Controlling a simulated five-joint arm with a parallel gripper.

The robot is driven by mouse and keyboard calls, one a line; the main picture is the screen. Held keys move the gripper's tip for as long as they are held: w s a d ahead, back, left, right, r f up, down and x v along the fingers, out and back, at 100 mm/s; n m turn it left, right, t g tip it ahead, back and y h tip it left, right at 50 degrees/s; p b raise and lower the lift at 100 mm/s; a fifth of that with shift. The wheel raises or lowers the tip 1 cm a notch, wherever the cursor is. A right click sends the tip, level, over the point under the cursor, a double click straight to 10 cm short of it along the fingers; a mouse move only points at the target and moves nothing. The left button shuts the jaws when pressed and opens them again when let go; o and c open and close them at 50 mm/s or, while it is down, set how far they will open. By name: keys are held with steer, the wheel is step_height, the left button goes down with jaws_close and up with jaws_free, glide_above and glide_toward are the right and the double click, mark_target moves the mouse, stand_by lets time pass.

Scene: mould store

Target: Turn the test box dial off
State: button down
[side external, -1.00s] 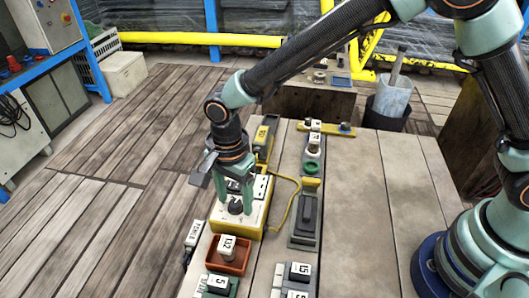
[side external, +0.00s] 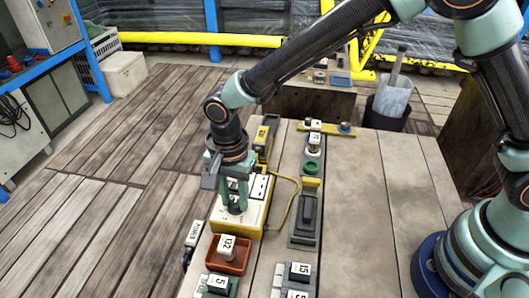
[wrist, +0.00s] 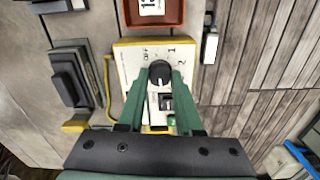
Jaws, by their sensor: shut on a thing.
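The test box (side external: 228,222) is cream with yellow edges and stands near the left edge of the bench. Its black dial (wrist: 159,70) is in the wrist view, with printed marks around it that look like OFF, 1 and 2. My gripper (wrist: 160,80) comes down onto the box from above, its green fingers shut on the dial from both sides. The dial (side external: 237,207) is partly covered by the fingers in the side view. I cannot clearly tell which mark the dial points to. A dark switch (wrist: 167,101) and a green button (wrist: 171,120) show between the fingers.
An orange tray (side external: 230,262) with a labelled block sits just in front of the box. A yellow cable (side external: 292,200) curves along its right side. A dark grey device (side external: 305,215) lies to the right. The bench's right part is clear.

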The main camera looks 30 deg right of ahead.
steer(key=n, duration=0.5)
steer(key=shift+n, duration=0.3)
steer(key=n, duration=1.3)
steer(key=shift+n, duration=0.3)
steer(key=n, duration=1.3)
steer(key=shift+n, duration=2.5)
